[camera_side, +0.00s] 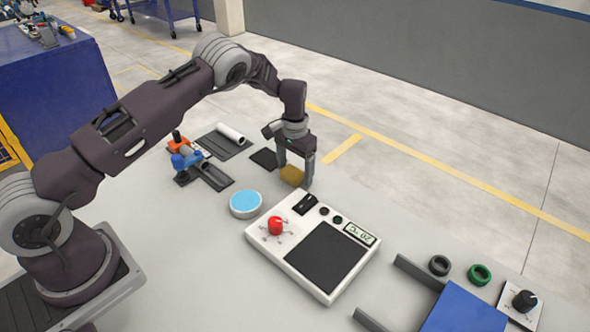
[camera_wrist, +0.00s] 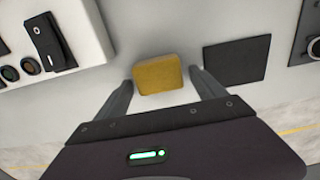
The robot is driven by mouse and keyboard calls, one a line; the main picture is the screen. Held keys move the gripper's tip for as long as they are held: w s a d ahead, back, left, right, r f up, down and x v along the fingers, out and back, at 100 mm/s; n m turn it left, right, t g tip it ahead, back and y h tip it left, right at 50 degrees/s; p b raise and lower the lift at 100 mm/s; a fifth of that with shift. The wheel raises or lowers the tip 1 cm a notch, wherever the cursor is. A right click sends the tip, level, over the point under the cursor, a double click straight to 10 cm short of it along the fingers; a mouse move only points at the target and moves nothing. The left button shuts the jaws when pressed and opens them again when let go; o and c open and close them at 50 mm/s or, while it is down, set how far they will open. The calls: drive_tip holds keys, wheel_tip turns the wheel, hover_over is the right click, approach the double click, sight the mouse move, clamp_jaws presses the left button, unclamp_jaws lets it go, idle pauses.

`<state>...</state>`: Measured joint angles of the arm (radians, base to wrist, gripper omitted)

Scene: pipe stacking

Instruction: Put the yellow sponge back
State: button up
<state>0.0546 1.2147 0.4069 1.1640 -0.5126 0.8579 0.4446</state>
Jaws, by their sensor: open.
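The yellow sponge (camera_side: 292,176) is a small block between the two fingers of my gripper (camera_side: 295,175) in the side view. In the wrist view the sponge (camera_wrist: 158,74) sits between the fingertips of my gripper (camera_wrist: 162,85), with a gap on the right and a very narrow one on the left. The fingers are open. I cannot tell whether the sponge rests on the table. A flat dark square pad (camera_side: 263,158) lies to the left of the sponge; in the wrist view the pad (camera_wrist: 236,62) is to the right of the fingers and bare.
A white device with a red knob and dark plate (camera_side: 325,258) stands in front of the gripper. A round blue-topped dish (camera_side: 246,204) is left of it. Pipe pieces on dark racks (camera_side: 212,175) stand further left. A blue plate (camera_side: 465,312) is at the front right.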

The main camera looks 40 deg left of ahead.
wheel_tip(320, 180, up, 12)
wheel_tip(320, 180, up, 12)
drive_tip(key=t, duration=0.1)
hover_over(295, 169)
drive_tip(key=s+d, duration=0.2)
drive_tip(key=s, duration=0.3)
drive_tip(key=s+d+r+n+t+h, duration=0.1)
drive_tip(key=s+d+r+t, duration=0.1)
drive_tip(key=s+r, duration=0.75)
drive_tip(key=s+d+f+m+t+y, duration=0.1)
drive_tip(key=s+d+t, duration=0.1)
drive_tip(key=s, duration=2.2)
drive_tip(key=shift+d+f+t, duration=0.15)
drive_tip(key=shift+d+t, duration=0.15)
drive_tip(key=shift+d, duration=0.25)
drive_tip(key=shift+w, duration=0.1)
